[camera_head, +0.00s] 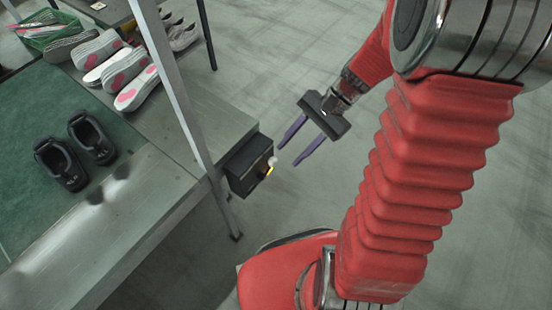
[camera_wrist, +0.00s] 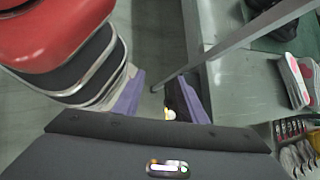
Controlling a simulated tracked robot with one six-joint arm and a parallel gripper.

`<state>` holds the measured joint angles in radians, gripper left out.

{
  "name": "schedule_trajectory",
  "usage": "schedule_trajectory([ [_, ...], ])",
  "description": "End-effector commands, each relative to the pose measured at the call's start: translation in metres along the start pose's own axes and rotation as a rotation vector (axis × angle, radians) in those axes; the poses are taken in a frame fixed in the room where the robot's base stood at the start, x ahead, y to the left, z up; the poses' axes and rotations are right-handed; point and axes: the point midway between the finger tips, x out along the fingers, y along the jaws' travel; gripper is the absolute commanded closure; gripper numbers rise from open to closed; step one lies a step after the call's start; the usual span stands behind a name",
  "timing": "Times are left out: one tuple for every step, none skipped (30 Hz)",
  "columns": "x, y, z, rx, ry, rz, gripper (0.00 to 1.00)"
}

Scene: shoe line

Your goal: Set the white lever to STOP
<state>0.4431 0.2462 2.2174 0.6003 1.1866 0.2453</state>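The white lever (camera_head: 272,161) has a round white knob and sits on the front of a small black box (camera_head: 245,168) at the end of the conveyor. My gripper (camera_head: 287,155) is open and empty, its two purple fingers pointing at the box. The fingertips look a little short of the knob. In the wrist view, the knob (camera_wrist: 169,113) shows between the fingers, closer to the right one. A small yellow glow shows just below the knob. No STOP marking can be read, so the lever's setting cannot be told.
A grey metal post (camera_head: 178,95) rises beside the box. The conveyor (camera_head: 130,215) carries black shoes (camera_head: 62,163) on a green belt. Pink-and-white soles (camera_head: 137,88) lie behind, near a green basket (camera_head: 45,30).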

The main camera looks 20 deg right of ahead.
Motion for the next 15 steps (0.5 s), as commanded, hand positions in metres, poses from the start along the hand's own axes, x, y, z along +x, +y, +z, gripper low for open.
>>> schedule_trajectory([
  [0.004,0.001,-0.008,0.046,-0.032,-0.016,0.62],
  [0.006,0.001,-0.012,0.071,-0.051,-0.024,0.62],
  [0.009,0.001,-0.018,0.105,-0.076,-0.039,0.62],
  [0.012,0.001,-0.022,0.129,-0.093,-0.048,0.62],
  [0.014,0.001,-0.026,0.153,-0.111,-0.059,0.62],
  [0.017,0.002,-0.031,0.187,-0.135,-0.073,0.62],
  [0.019,0.002,-0.035,0.212,-0.155,-0.083,0.62],
  [0.021,0.002,-0.04,0.237,-0.173,-0.095,0.62],
  [0.024,0.003,-0.045,0.271,-0.196,-0.109,0.62],
  [0.026,0.003,-0.05,0.295,-0.215,-0.12,0.62],
  [0.029,0.004,-0.054,0.319,-0.233,-0.131,0.62],
  [0.032,0.004,-0.06,0.352,-0.258,-0.147,0.62],
  [0.034,0.005,-0.064,0.377,-0.276,-0.157,0.62],
  [0.036,0.006,-0.069,0.402,-0.294,-0.169,0.62],
  [0.039,0.007,-0.075,0.434,-0.319,-0.185,0.62],
])
